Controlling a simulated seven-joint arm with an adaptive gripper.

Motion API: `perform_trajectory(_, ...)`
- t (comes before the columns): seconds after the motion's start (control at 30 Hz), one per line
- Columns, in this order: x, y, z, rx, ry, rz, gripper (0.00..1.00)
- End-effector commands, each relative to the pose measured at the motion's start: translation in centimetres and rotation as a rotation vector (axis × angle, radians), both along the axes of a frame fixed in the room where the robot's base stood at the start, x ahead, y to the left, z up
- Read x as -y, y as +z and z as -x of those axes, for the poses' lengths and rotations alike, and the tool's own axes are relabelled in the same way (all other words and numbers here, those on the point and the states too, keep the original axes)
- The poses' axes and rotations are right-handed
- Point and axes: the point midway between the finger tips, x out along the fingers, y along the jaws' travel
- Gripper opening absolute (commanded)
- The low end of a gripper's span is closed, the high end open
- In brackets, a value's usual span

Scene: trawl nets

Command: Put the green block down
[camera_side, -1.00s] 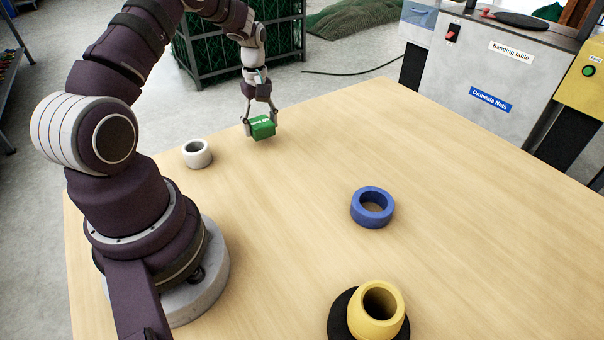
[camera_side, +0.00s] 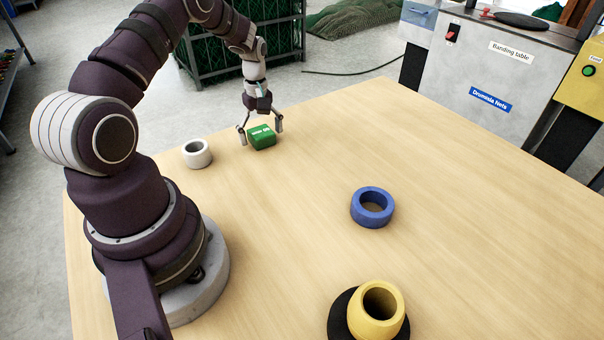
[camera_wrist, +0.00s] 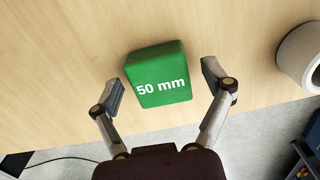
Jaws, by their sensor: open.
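The green block (camera_side: 262,137) rests on the wooden table near its far left edge. In the wrist view the block (camera_wrist: 158,72) shows "50 mm" in white on its face. My gripper (camera_side: 260,135) is open around the block, one finger on each side. In the wrist view my gripper (camera_wrist: 164,85) shows a gap between each finger and the block, so neither finger touches it.
A white ring (camera_side: 197,153) lies left of the block; it also shows in the wrist view (camera_wrist: 304,58). A blue ring (camera_side: 372,207) lies at mid-table. A yellow hollow piece (camera_side: 377,312) stands on a black base (camera_side: 341,318) at the front. The table's right side is clear.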

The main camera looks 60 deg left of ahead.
Motion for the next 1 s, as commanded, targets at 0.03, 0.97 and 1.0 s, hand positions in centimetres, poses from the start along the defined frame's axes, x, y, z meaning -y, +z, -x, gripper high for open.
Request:
perform_trajectory(0.03, 0.0, 0.0, 0.0, 0.0, 0.0, 0.0, 0.8)
perform_trajectory(0.97, 12.6, 20.6, 2.4, 0.208, -0.818, -0.185, 0.8)
perform_trajectory(1.0, 14.2, 21.2, 3.5, 0.239, -0.934, -0.215, 0.8)
